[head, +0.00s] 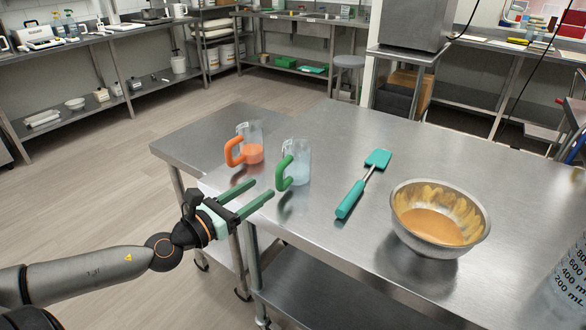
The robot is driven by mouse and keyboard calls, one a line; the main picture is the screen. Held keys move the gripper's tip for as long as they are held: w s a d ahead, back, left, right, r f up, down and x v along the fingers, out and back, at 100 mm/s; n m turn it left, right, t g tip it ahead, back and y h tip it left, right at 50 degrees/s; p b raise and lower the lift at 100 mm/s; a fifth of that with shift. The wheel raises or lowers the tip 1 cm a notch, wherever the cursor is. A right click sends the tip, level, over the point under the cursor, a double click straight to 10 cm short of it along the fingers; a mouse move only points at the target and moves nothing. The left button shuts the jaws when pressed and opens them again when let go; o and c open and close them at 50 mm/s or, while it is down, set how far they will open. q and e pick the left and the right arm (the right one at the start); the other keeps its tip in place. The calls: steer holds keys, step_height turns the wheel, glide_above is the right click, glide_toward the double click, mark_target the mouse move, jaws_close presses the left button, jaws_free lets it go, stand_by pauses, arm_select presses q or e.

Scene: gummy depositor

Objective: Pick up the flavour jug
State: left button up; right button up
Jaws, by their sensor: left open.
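Two clear jugs stand upright at the left of the steel table. One jug (254,153) has an orange handle and orange contents. The other jug (300,165) has a green handle and pale contents. I cannot tell from their looks which is the flavour jug. My left gripper (264,188) is open and empty, its two green fingers pointing right and away. Its tips are just left of and nearer than the green-handled jug, with a small gap to the handle visible. My right gripper is out of view.
A teal spatula (364,183) lies right of the jugs. A metal bowl (440,217) with orange mix stands further right. A large marked container (563,285) is cut off at the lower right. The table's front-left edge runs under my left gripper. The table behind the spatula is clear.

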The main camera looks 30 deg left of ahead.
mark_target(276, 175)
arm_select(q)
steer(key=shift+w+d, duration=0.15)
steer(key=shift+w, duration=0.6)
steer(key=shift+w+d, duration=0.1)
steer(key=shift+w, duration=0.6)
steer(key=shift+w+d+r+p, duration=0.1)
steer(key=shift+w+p, duration=0.3)
steer(key=shift+w, duration=0.5)
steer(key=shift+w+d+r+p, duration=0.1)
steer(key=shift+w+p, duration=0.3)
steer(key=shift+w, duration=0.5)
steer(key=shift+w+d+f, duration=0.1)
steer(key=shift+w+d, duration=0.1)
steer(key=shift+w, duration=0.6)
jaws_close()
